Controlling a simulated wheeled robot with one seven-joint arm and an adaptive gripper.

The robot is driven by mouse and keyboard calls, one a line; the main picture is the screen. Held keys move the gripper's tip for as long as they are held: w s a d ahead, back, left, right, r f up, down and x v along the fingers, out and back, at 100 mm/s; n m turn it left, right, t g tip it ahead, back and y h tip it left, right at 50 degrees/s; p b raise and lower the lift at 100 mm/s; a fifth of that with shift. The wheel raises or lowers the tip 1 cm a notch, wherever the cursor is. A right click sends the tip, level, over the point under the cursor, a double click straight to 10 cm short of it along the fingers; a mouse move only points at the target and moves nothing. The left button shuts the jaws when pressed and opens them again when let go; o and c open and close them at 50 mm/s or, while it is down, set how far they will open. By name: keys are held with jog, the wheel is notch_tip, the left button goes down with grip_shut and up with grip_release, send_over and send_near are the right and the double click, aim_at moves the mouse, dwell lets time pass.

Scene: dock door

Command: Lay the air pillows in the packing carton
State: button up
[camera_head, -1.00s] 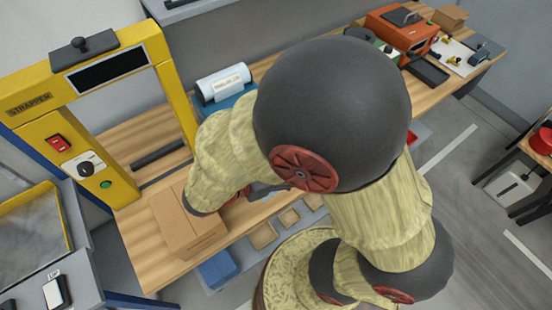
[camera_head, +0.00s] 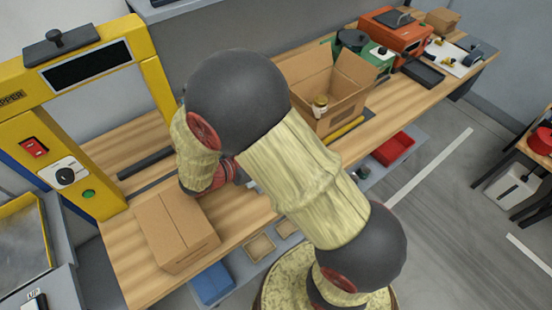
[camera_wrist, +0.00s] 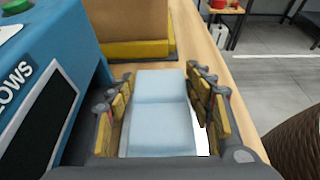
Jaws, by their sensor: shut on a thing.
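My gripper (camera_wrist: 161,98) is shut on a light blue strip of air pillows (camera_wrist: 160,112), with a finger on each side of it, beside a blue machine (camera_wrist: 55,75) with lettering ending in "LOWS". In the head view my arm hides most of the gripper and the pillows. The packing carton (camera_head: 345,98) stands open with its flaps up on the bench, right of my arm. Its brown side also shows in the wrist view (camera_wrist: 128,18), ahead of the pillows. A small jar (camera_head: 320,106) shows at the carton; I cannot tell whether it is inside.
A closed carton (camera_head: 176,232) lies on the bench (camera_head: 130,262) near the yellow strapper (camera_head: 148,85). A yellow bar (camera_head: 344,130) lies along the open carton's front. Green and orange machines (camera_head: 398,38) stand beyond it. A red bin (camera_head: 392,150) is below the bench edge.

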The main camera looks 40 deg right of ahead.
jog(key=shift+f, duration=0.45)
jog(key=shift+f, duration=0.1)
jog(key=o, duration=0.9)
jog(key=shift+f+b, duration=0.2)
jog(key=shift+b, duration=0.35)
